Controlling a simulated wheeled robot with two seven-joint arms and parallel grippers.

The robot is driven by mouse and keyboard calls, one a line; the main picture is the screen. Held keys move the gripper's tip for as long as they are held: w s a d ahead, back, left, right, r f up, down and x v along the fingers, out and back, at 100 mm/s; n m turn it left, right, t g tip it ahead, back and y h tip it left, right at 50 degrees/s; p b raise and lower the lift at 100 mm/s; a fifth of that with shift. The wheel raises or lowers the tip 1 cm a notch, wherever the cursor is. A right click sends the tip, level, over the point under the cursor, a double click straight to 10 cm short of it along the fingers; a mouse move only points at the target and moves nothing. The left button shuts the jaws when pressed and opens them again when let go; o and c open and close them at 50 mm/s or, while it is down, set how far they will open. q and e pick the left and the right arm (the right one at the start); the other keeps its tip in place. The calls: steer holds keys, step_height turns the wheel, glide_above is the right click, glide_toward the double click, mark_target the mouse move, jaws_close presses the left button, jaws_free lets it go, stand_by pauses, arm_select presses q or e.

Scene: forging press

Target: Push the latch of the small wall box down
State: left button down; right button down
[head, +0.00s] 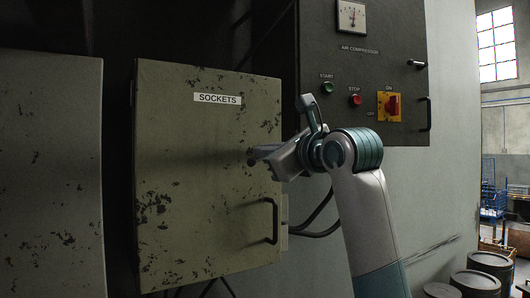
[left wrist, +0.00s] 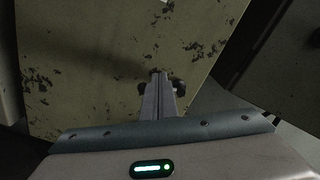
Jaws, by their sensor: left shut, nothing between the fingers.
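The grey-green wall box labelled SOCKETS (head: 205,200) has a chipped door that faces me. A black bar handle (head: 272,222) is on the door's lower right. My left gripper (head: 254,156) is shut and empty, with its tips at the right part of the door, above the handle. In the left wrist view, the shut fingers (left wrist: 160,98) point at the chipped door (left wrist: 110,50). A small dark piece (left wrist: 179,87) shows beside the fingertips; I cannot tell if it is the latch or if they touch it. My right gripper is not in view.
A dark AIR COMPRESSOR panel (head: 350,62) with a gauge, buttons and a red switch (head: 391,104) is behind and above my left gripper. Another grey cabinet (head: 50,180) stands at the left. Dark cables (head: 322,222) hang behind my arm. Barrels (head: 490,266) stand at the far right.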

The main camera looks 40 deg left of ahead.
arm_select(q)
steer(key=shift+w+f, duration=0.1)
steer(key=shift+f, duration=0.1)
steer(key=shift+w+d+f+b, duration=0.1)
steer(key=shift+f+b, duration=0.3)
steer(key=shift+b, duration=0.25)
stand_by(1.1)
steer(key=shift+w+f, duration=0.1)
steer(key=shift+f, duration=0.1)
stand_by(0.6)
steer(key=shift+w+d+f+b, duration=0.2)
steer(key=shift+w+f+b, duration=0.2)
steer(key=shift+w+b, duration=0.05)
stand_by(1.0)
steer(key=shift+d+f+b, duration=0.2)
steer(key=shift+b, duration=0.1)
steer(key=shift+s+d, duration=0.1)
steer(key=shift+d, duration=0.05)
steer(key=b+v, duration=0.2)
steer(key=v, duration=0.5)
steer(key=shift+d, duration=0.35)
stand_by(0.4)
